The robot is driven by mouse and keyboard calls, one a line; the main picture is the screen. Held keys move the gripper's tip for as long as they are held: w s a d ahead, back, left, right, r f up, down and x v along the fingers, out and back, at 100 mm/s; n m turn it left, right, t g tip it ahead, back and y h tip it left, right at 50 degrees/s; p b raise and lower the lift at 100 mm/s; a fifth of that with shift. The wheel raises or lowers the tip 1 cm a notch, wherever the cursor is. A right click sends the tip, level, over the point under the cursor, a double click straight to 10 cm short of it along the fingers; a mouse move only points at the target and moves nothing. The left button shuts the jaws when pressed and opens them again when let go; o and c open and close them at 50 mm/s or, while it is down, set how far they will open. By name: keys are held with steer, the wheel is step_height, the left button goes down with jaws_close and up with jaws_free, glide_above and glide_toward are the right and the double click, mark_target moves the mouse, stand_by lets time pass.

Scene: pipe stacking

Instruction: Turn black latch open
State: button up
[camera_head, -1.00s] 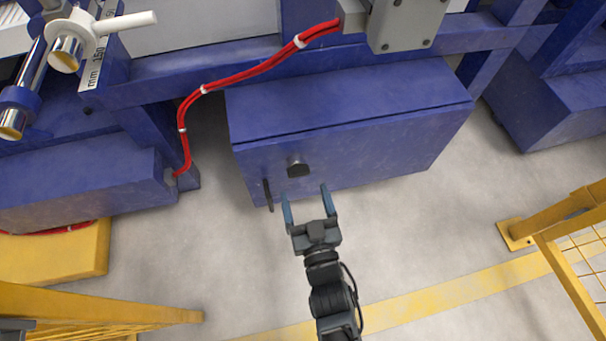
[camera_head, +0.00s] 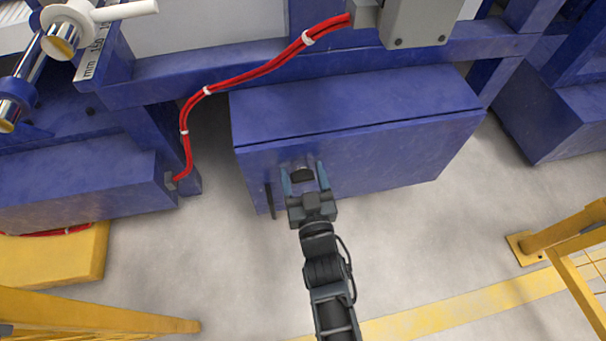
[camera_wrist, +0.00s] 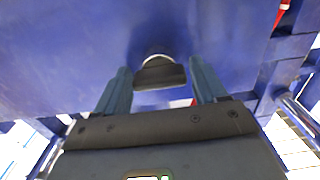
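The black latch (camera_head: 302,174) is a dark knob on the front face of the blue cabinet (camera_head: 390,150). In the wrist view the latch (camera_wrist: 160,74) sits between the two blue-grey fingers, with a gap on each side. My gripper (camera_head: 304,172) is open, with one fingertip to each side of the latch. In the wrist view my gripper (camera_wrist: 162,80) holds nothing, and I cannot see either finger touching the latch. A dark upright handle (camera_head: 270,200) is on the same face, just left of my gripper.
Red cables (camera_head: 235,80) run above and left of the cabinet. A yellow fence (camera_head: 565,240) stands at the right and another yellow rail (camera_head: 90,312) at the lower left. The grey floor (camera_head: 430,240) in front of the cabinet is clear.

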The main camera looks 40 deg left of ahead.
steer(key=c, duration=0.7)
steer(key=shift+m, duration=0.3)
steer(key=m+p, duration=0.1)
steer(key=m, duration=0.1)
steer(key=shift+w+d+r+m+p, duration=0.1)
steer(key=shift+m+p, duration=0.2)
steer(key=shift+p, duration=0.05)
steer(key=m+p, duration=0.1)
steer(key=m, duration=0.4)
steer(key=shift+w+m, duration=0.1)
steer(key=shift+m, duration=0.2)
steer(key=m, duration=0.3)
steer(key=m+p, duration=0.1)
steer(key=shift+d+f, duration=0.1)
steer(key=shift+f, duration=0.15)
steer(key=shift+f+m, duration=0.15)
steer(key=shift+m, duration=2.35)
